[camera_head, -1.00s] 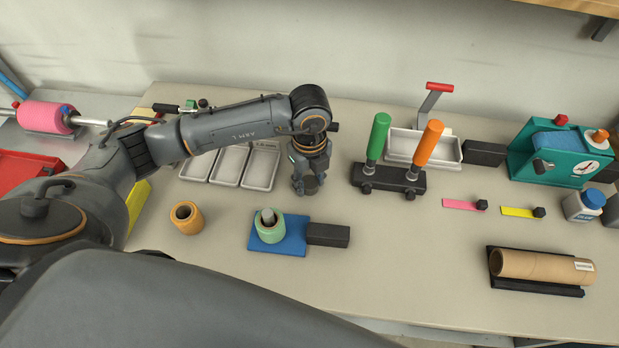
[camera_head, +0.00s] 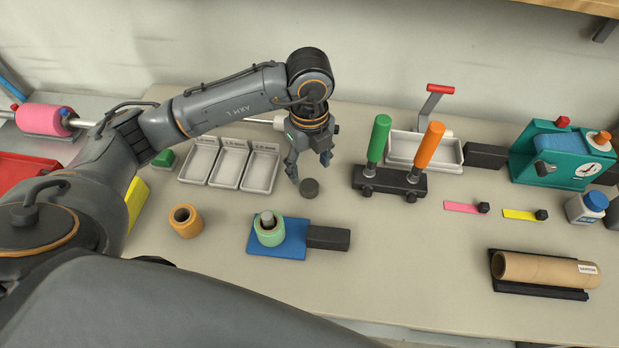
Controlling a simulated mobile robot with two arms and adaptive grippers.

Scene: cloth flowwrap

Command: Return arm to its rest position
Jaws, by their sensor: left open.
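My left arm (camera_head: 240,98) reaches in from the left over the workbench. My left gripper (camera_head: 310,178) is open and empty, pointing down above the bench. My right gripper is not in view.
Three white trays (camera_head: 231,167) lie left of the gripper. A stand with green (camera_head: 379,138) and orange (camera_head: 427,150) handles is to its right. In front are a green spool on a blue plate (camera_head: 292,246) and an orange ring (camera_head: 186,220). A cardboard tube (camera_head: 540,269) lies front right.

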